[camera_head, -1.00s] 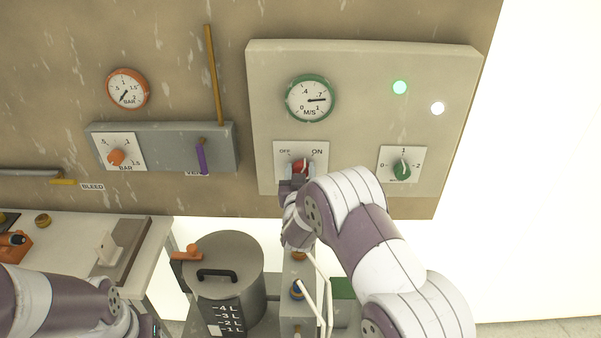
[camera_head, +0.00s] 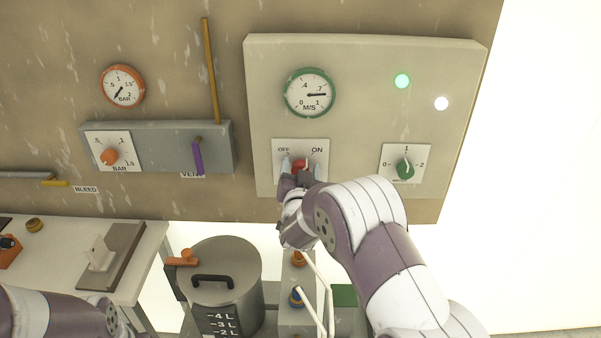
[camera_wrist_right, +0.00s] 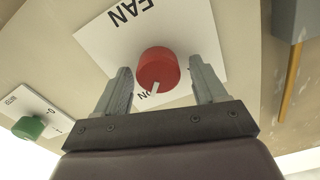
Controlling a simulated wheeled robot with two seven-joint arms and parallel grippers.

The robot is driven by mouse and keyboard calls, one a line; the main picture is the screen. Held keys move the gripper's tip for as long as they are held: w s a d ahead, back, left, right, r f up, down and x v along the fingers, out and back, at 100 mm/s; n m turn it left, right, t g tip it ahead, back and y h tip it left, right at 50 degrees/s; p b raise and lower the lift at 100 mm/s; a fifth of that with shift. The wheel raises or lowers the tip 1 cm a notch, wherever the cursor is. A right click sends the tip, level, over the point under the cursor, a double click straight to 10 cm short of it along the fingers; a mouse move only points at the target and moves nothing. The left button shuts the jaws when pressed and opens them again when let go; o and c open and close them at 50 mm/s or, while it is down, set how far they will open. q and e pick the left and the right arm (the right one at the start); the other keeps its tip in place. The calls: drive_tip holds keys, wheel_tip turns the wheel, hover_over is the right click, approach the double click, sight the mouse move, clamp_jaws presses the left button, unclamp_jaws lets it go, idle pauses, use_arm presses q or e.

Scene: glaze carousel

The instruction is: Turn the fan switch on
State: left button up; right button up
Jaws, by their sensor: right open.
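The fan switch is a red knob (camera_head: 301,165) on a white plate (camera_head: 318,150) marked OFF and ON, on the pale panel. In the right wrist view the red knob (camera_wrist_right: 158,68) shows close up, and its white pointer is at the ON mark. My right gripper (camera_head: 301,170) is at the knob. In the wrist view its two fingers (camera_wrist_right: 162,80) are apart, one on each side of the knob, with gaps between. My left arm shows at the lower left; its gripper is out of view.
Above the switch is a green-rimmed M/S gauge (camera_head: 310,92). A green lamp (camera_head: 402,81), a white lamp (camera_head: 441,103) and a green knob (camera_head: 405,168) are to the right. A lidded pot (camera_head: 225,270) stands below my right arm's left side.

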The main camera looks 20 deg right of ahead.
drive_tip(key=b+v, duration=0.3)
drive_tip(key=v, duration=0.9)
drive_tip(key=shift+s, duration=0.35)
drive_tip(key=shift+a+r, duration=0.1)
